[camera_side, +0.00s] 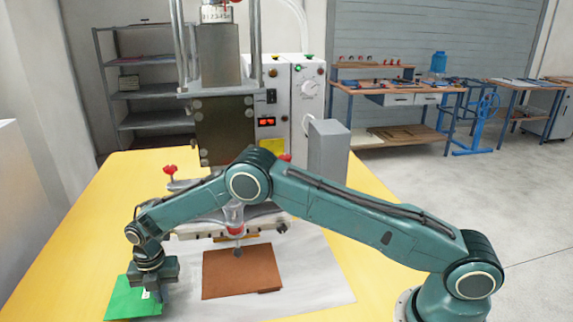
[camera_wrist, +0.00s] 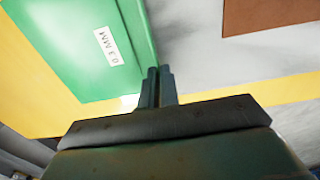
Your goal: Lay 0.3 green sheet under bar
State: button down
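The green sheet (camera_side: 125,298) lies at the front left in the side view. In the wrist view the green sheet (camera_wrist: 75,50) fills the upper left, with a white "0.3 MM" label and a darker strip along its right side. My gripper (camera_wrist: 159,72) has its fingers close together at the near end of that strip and appears shut on it; the exact contact is hard to see. In the side view my gripper (camera_side: 153,290) is over the sheet's right part. The bar (camera_side: 255,222) of the welding press is behind my arm, partly hidden.
A brown sheet (camera_side: 240,270) lies on the pale mat (camera_side: 320,270) in front of the bar, right of my gripper. It also shows in the wrist view (camera_wrist: 265,14). The yellow table (camera_side: 75,245) is clear at left. Red knobs (camera_side: 169,170) stand by the press.

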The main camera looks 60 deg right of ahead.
jog(key=shift+f, duration=1.15)
jog(key=shift+f, duration=0.15)
jog(key=c, duration=1.6)
grip_release()
jog(key=shift+c, duration=0.2)
notch_tip(320, 180, up, 12)
jog(key=shift+r, duration=0.25)
